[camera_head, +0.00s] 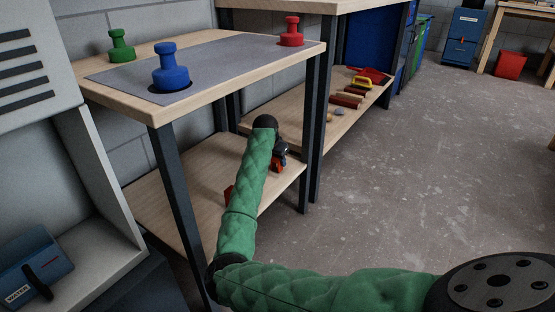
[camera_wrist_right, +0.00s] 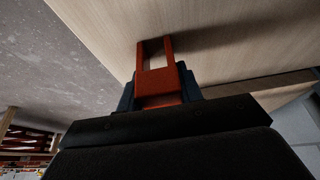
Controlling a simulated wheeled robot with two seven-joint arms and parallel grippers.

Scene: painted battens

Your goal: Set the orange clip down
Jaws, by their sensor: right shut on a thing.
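The orange clip (camera_wrist_right: 155,78) is between the fingers of my right gripper (camera_wrist_right: 159,92) in the right wrist view. It is a flat piece with an open slot, and it sticks out past the fingertips in front of pale wood. In the head view the right gripper (camera_head: 280,153) is largely hidden behind my green arm, with a bit of the orange clip (camera_head: 278,167) showing below it. Both are at the lower shelf (camera_head: 180,175) of the near table. Whether the clip touches the wood I cannot tell. My left gripper is not in view.
Dark table legs (camera_head: 315,120) flank the lower shelf. A small red thing (camera_head: 228,193) shows beside my arm. Open floor (camera_head: 430,150) lies to the right.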

